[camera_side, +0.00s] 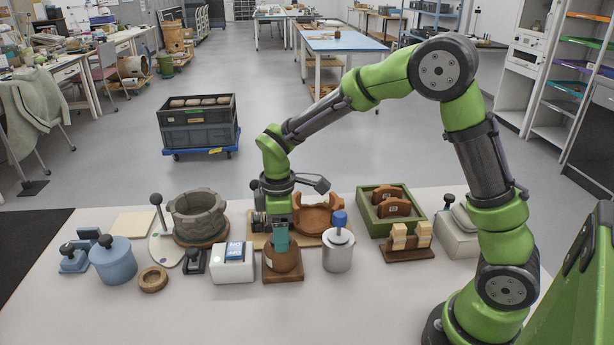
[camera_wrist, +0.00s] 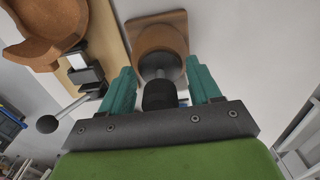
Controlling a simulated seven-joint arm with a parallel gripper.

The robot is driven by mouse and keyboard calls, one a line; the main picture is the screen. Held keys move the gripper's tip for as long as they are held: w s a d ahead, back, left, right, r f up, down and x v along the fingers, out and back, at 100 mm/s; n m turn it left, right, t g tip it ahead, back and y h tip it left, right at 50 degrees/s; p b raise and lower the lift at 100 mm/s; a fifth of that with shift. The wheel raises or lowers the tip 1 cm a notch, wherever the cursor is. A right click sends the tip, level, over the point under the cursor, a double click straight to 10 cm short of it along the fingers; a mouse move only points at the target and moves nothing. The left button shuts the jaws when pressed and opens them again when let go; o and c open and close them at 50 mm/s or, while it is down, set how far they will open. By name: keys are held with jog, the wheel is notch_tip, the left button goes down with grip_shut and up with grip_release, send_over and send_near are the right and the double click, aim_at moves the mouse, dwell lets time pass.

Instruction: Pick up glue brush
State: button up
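A brown round holder on a square wooden base (camera_side: 283,272) stands at the front middle of the table. In the wrist view the holder (camera_wrist: 160,40) lies beyond my fingers. A dark, thick handle end (camera_wrist: 159,96) rises from it between the fingers, which looks like the glue brush; its lower part is hidden inside the holder. My gripper (camera_side: 281,238) points down just above the holder, with teal fingers on both sides of the handle. In the wrist view the gripper (camera_wrist: 162,80) is open, with a gap on each side of the handle.
A metal can with a blue top (camera_side: 338,250) stands close on the right. A white box (camera_side: 233,266) stands close on the left. Behind is a wooden board with a brown curved sherd (camera_side: 318,218). A green tray (camera_side: 366,222) is farther right.

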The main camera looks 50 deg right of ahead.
jog(key=c, duration=0.5)
notch_tip(320, 180, up, 9)
jog(key=shift+d+r, duration=0.1)
jog(key=shift+d, duration=0.05)
jog(key=w+d, duration=0.3)
jog(key=d, duration=0.9)
jog(key=w+d+y, duration=0.1)
jog(key=w+d, duration=0.2)
jog(key=d, duration=0.9)
jog(key=shift+d+g, duration=0.2)
jog(key=shift+g, duration=0.2)
